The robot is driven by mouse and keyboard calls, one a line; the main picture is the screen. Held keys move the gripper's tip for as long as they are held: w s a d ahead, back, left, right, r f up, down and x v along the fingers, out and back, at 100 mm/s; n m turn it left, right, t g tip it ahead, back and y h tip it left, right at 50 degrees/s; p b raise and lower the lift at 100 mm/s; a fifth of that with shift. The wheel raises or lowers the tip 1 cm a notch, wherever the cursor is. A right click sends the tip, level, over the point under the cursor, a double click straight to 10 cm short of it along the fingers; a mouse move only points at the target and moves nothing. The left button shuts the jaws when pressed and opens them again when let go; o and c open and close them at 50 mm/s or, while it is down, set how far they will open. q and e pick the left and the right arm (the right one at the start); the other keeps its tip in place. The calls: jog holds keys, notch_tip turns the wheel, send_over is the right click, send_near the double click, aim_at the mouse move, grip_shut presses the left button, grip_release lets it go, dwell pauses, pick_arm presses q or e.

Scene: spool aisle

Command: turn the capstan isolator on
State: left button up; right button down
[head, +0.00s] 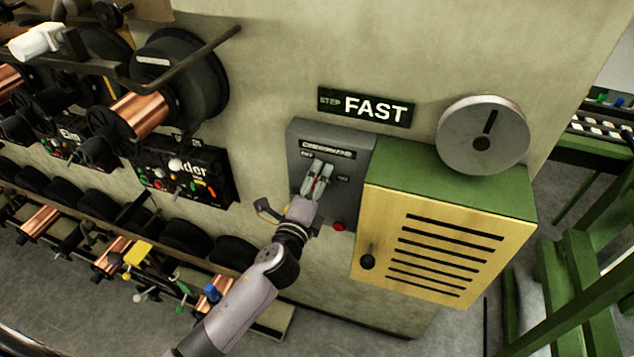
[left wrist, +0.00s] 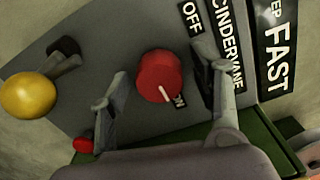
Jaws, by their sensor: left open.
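The isolator is a red rotary knob (left wrist: 159,77) on a grey switch box (head: 362,155). Its white pointer line slants toward the ON label (left wrist: 179,102); the OFF label (left wrist: 191,17) is farther up in the left wrist view. My left gripper (head: 317,180) is at the box front, and in the head view its fingers mostly cover the knob. In the left wrist view the open fingers (left wrist: 165,95) stand on either side of the knob. I cannot tell whether they touch it. My right gripper is not in view.
A yellow ball handle (left wrist: 27,97) and a small red button (head: 338,226) are on the box. A green and yellow slotted cabinet (head: 440,245) adjoins it at right. A FAST sign (head: 366,107) and a round dial (head: 483,137) are above. Copper spools (head: 140,114) line the left.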

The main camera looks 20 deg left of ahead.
pick_arm(q)
jog(key=shift+s, duration=0.3)
jog(key=s, duration=1.1)
jog(key=shift+s+a, duration=0.2)
jog(key=s+a+f+n+g+b, duration=0.1)
jog(key=s+f+n+g, duration=0.2)
jog(key=f, duration=0.9)
jog(key=s+a+f+n+g+b, duration=0.1)
jog(key=s+f+n+g, duration=0.15)
jog(key=f, duration=0.95)
jog(key=s+f+n+g+b, duration=0.1)
jog(key=s+f+n+g, duration=0.15)
jog(key=f, duration=1.05)
jog(key=s+a+f+n+g+b, duration=0.1)
jog(key=s+f+n+g, duration=0.3)
jog(key=s+f, duration=0.7)
jog(key=s+a+f+n+g+b, duration=0.1)
jog(key=s+a+f+n+g, duration=0.2)
jog(key=s+f, duration=0.9)
jog(key=s+n+g, duration=0.2)
jog(key=s+n, duration=0.1)
jog(key=s, duration=0.5)
jog(key=shift+s+a+y, duration=0.15)
jog(key=shift+y, duration=0.15)
